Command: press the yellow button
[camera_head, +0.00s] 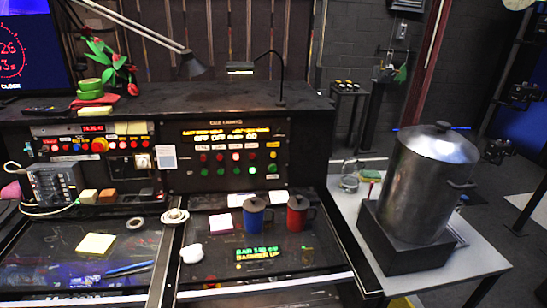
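The left control panel (92,140) on the black desk carries a row of small buttons and lights. A larger red button (100,145) stands out in it. The cue lights panel (235,155) to its right has a row of red buttons above a row of green buttons, with lit amber text at the top. My gripper is not visible in this view.
A blue mug (257,216), a red mug (298,214) and a white mouse-like object (191,253) sit before the cue panel. Yellow sticky notes (96,244) lie on the left desktop.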

